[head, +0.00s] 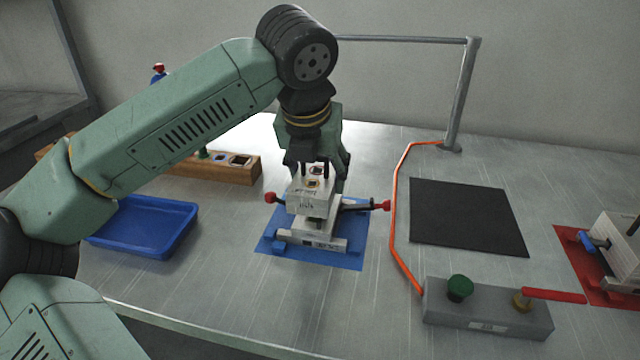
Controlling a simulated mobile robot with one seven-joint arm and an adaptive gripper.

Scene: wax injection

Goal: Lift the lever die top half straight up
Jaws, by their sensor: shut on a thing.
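The lever die stands on a blue mat (352,252) near the middle of the bench. Its top half (306,203) is a pale block with small square marks on its upper face. My gripper (318,172) points down and is shut on this top half from above; the fingertips are partly hidden. The pale lower half (322,243) sits on the mat under the block. A dark part shows between the halves, but I cannot tell whether they touch. Levers with red knobs stick out left (270,198) and right (385,205) of the die.
A blue tray (143,252) and a wooden block with inserts (245,168) are at left. A black mat (465,215), an orange cable (394,225) and a grey box with green knob and red handle (480,318) are at right. Another die (625,245) stands on a red mat (590,268).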

